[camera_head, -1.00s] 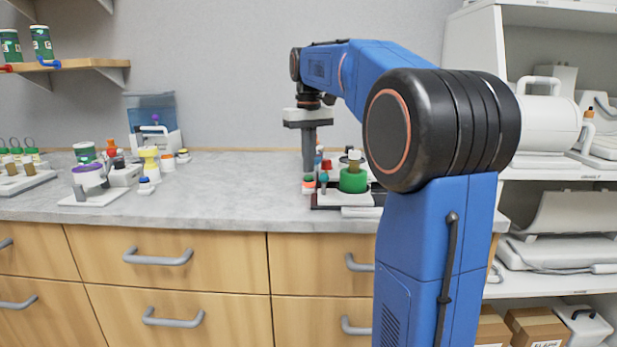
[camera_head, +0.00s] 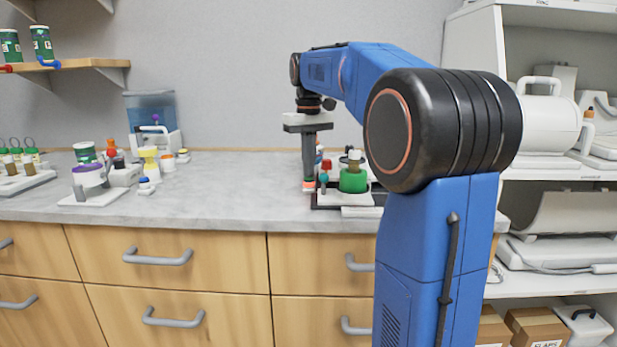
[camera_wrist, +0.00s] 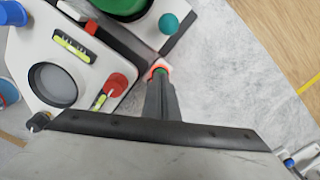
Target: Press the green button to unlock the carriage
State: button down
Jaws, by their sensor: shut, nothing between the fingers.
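I cannot tell whether the button is pressed down.
A teal knob (camera_wrist: 168,23), a red knob (camera_wrist: 117,84) and a big green cylinder (camera_head: 353,181) stand close by on the device. A white shelf unit (camera_head: 560,190) stands at the right.

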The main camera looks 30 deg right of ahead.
jog(key=shift+f, duration=0.2)
jog(key=shift+r, duration=3.5)
